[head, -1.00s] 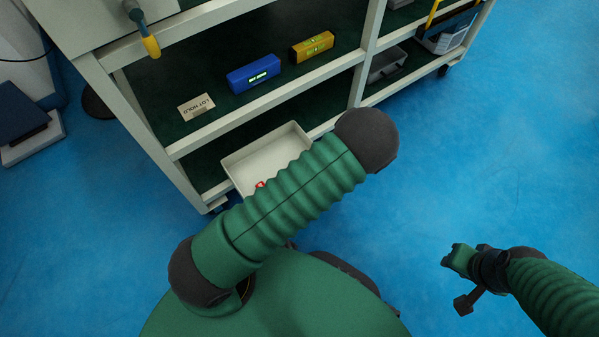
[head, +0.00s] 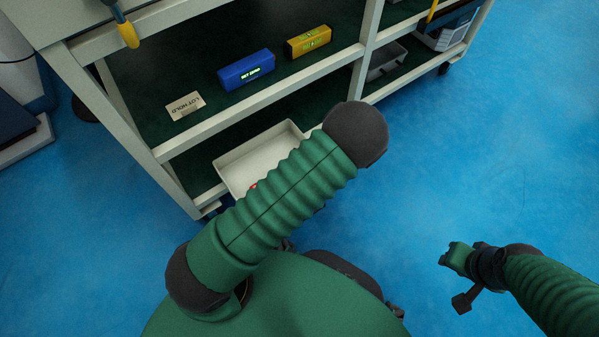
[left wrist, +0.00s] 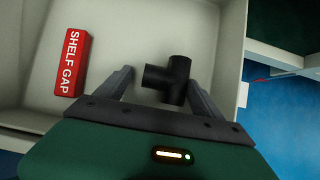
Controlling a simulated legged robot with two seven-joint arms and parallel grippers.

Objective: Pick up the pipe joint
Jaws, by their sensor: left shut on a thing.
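The pipe joint (left wrist: 172,78) is a black tee in the left wrist view. It lies between the two fingers of my left gripper (left wrist: 160,80), over the pale tray (left wrist: 120,30). My left gripper is shut on it. I cannot tell whether the joint touches the tray floor. In the head view my left arm hides the joint and my left gripper. My right gripper (head: 458,277) is out over the blue floor at the right, away from the rack. Its jaw opening is not clear.
A red "SHELF GAP" block (left wrist: 73,62) lies in the tray, left of the joint. The tray (head: 262,160) sits on the rack's lower shelf. A blue box (head: 245,70), a yellow box (head: 307,41) and a "LOT HOLD" card (head: 185,105) are on the shelf above.

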